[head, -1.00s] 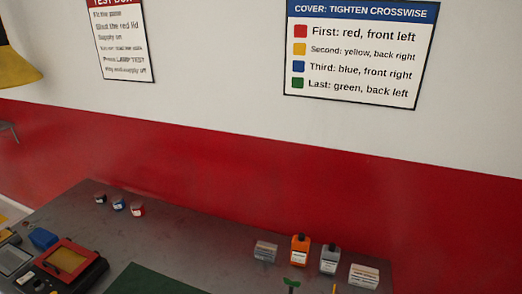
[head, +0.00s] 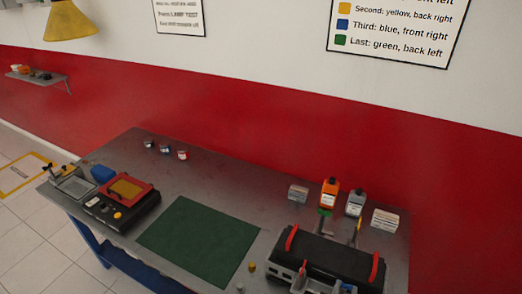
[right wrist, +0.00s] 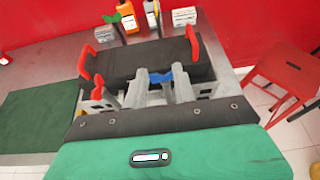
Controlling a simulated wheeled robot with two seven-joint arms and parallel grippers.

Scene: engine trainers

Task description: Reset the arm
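My right gripper (right wrist: 160,90) shows in the right wrist view with two grey fingers apart, and it looks empty. A blue piece (right wrist: 158,77) shows between and beyond the fingertips; I cannot tell whether they touch it. Beyond is the engine trainer's black cover (right wrist: 148,58), with red handles (right wrist: 192,40) at its ends. In the head view the cover (head: 328,255) is at the bottom right, with a red piece (head: 303,268) and a blue piece (head: 347,288) in front. I cannot clearly pick out my right gripper there. My left gripper is in neither view.
An orange bottle (head: 329,192), a grey bottle (head: 356,203) and small boxes (head: 384,219) stand behind the trainer. A green mat (head: 198,242) lies clear at mid-bench. A red-framed test box (head: 125,195) is at the left. A red stool (right wrist: 283,72) stands right of the bench.

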